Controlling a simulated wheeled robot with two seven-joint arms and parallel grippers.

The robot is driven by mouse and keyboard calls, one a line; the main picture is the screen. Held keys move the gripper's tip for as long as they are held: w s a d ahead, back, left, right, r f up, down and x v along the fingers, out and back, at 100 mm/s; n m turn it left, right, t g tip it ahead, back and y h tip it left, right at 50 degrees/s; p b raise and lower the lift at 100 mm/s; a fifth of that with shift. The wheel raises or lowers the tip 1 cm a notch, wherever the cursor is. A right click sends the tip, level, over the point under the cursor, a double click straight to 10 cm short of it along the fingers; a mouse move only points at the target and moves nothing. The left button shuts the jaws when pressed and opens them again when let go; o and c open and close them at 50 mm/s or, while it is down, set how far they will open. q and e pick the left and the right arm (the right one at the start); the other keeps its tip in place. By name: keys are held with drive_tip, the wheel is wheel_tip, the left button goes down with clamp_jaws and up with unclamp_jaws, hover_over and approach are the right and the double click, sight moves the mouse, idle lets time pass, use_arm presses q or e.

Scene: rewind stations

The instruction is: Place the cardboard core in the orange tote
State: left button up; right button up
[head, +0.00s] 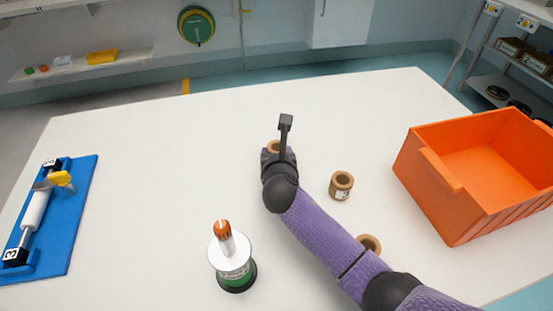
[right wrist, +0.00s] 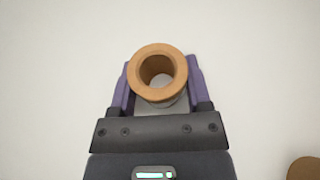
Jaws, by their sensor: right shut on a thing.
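My right gripper (right wrist: 160,90) is shut on a cardboard core (right wrist: 137,82), a short brown tube that stands between its two purple fingers in the right wrist view. In the head view most of this core (head: 273,146) is hidden behind the gripper, near the middle of the white table. A second cardboard core (head: 341,186) stands to the right of the arm. A third core (head: 369,244) is partly hidden by my right forearm. The orange tote (head: 440,178) stands at the right of the table and looks empty. My left gripper is not in view.
A spool (head: 231,262) with an orange-topped post stands at the front. A blue stand (head: 84,200) with a white roller lies at the left. The white table (head: 150,150) is clear between them and towards the back. Shelves stand beyond the table.

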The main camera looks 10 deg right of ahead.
drive_tip(key=shift+r, duration=0.1)
drive_tip(key=o, duration=1.2)
